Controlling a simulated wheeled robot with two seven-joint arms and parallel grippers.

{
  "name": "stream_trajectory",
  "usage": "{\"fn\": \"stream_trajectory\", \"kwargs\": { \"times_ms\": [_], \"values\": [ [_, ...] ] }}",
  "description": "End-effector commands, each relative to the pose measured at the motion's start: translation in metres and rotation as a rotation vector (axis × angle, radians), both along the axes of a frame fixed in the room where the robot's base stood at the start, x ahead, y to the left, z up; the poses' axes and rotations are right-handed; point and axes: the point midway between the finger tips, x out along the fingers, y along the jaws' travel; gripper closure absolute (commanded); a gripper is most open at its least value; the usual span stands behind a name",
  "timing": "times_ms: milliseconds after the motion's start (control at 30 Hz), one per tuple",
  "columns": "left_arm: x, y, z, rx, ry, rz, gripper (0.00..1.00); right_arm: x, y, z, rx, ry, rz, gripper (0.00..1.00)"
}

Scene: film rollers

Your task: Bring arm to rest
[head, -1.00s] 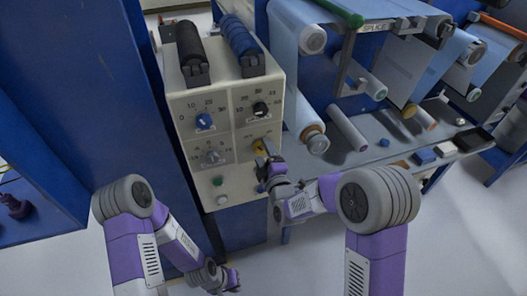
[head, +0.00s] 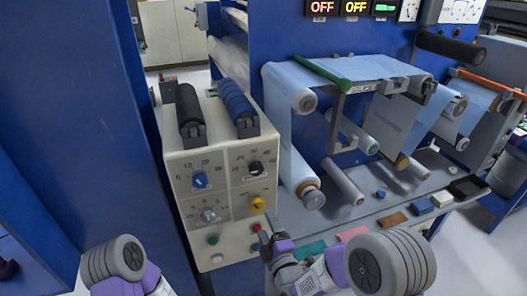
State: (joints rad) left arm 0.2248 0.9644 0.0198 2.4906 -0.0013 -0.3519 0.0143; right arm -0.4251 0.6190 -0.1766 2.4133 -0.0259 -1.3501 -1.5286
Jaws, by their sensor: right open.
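My right gripper (head: 268,239) is at the lower right edge of the cream control box (head: 186,235), below and a little right of the yellow knob (head: 257,205). It is open, and I see nothing between its fingers. The yellow knob shows clear of the gripper. My right arm comes up from the bottom right, with its big grey joint low in the picture. Of my left arm only the grey joint and purple link show at the bottom left; its gripper is out of the picture.
The box also carries a blue knob (head: 200,180), a black knob (head: 256,168), a grey knob (head: 209,215) and several small buttons. Rollers with blue film (head: 289,120) stand right of it. A tray (head: 385,212) with small coloured blocks lies beyond my right arm.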

Motion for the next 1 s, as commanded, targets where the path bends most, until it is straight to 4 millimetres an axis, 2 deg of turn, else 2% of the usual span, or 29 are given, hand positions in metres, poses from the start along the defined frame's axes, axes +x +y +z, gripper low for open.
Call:
{"fn": "stream_trajectory", "kwargs": {
  "times_ms": [67,167,267,333,400,467,500,600,700,800,900,1000],
  "values": [
    [0.0,0.0,0.001,0.0,0.0,0.0,1.0,0.0,-0.001,-0.004,0.008,0.02,-0.002,0.2],
    [0.0,0.0,0.006,0.0,0.0,0.0,1.0,-0.001,-0.009,-0.026,0.068,0.13,-0.015,0.2],
    [0.0,0.0,0.015,0.0,0.0,0.0,1.0,-0.009,-0.025,-0.07,0.203,0.356,-0.063,0.2],
    [0.0,0.0,0.023,0.0,0.0,0.0,1.0,-0.024,-0.039,-0.11,0.337,0.565,-0.13,0.2],
    [0.0,0.0,0.031,0.0,0.0,0.0,1.0,-0.047,-0.052,-0.148,0.488,0.78,-0.228,0.2],
    [0.0,0.0,0.037,0.0,0.0,0.0,1.0,-0.071,-0.061,-0.178,0.62,0.955,-0.331,0.2],
    [0.0,0.0,0.041,0.0,0.0,0.0,1.0,-0.09,-0.066,-0.194,0.708,1.067,-0.408,0.2],
    [0.0,0.0,0.051,0.0,0.0,0.0,1.0,-0.139,-0.074,-0.226,0.91,1.316,-0.623,0.2],
    [0.0,0.0,0.058,0.0,0.0,0.0,1.0,-0.183,-0.076,-0.244,1.071,1.503,-0.834,0.2],
    [0.0,0.0,0.062,0.0,0.0,0.0,1.0,-0.215,-0.075,-0.252,1.178,1.624,-1.002,0.2],
    [0.0,0.0,0.064,0.0,0.0,0.0,1.0,-0.232,-0.073,-0.254,1.236,1.686,-1.105,0.2],
    [0.0,0.0,0.064,0.0,0.0,0.0,1.0,-0.238,-0.073,-0.255,1.253,1.705,-1.139,0.2]
  ]
}}
